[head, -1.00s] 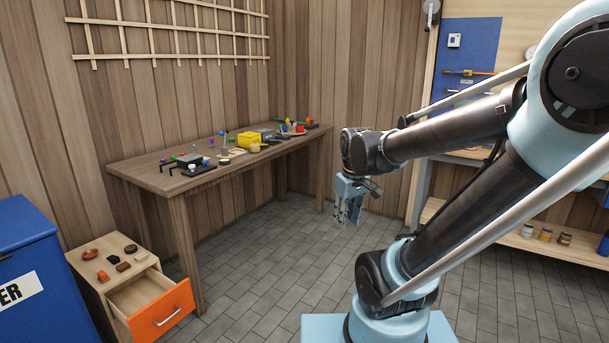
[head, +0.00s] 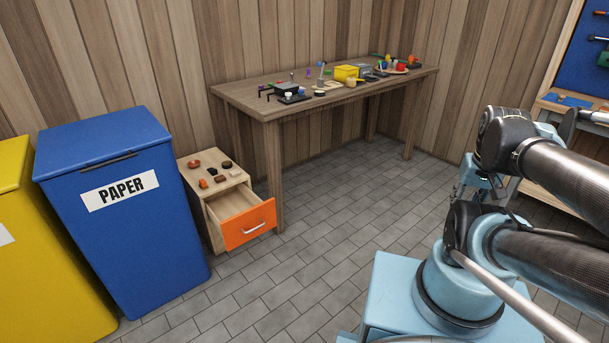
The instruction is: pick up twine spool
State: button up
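The wooden workbench (head: 240,97) stands against the wall with several small items on it. I cannot tell which of them, if any, is the twine spool, as they are too small in the head view. My gripper (head: 462,188) hangs below the wrist at the right, partly hidden by my own arm. It is over the floor, well away from the workbench. I cannot see whether its fingers are open or shut.
A small cabinet (head: 238,180) with several small things on top has its orange-fronted drawer (head: 248,225) pulled open. A blue PAPER bin (head: 150,240) and a yellow bin (head: 40,270) stand at the left. The tiled floor (head: 330,220) before the workbench is clear.

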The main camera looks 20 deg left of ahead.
aim_at(351, 81)
jog(key=u, duration=0.55)
jog(key=i, duration=2)
jog(key=z, duration=0.35)
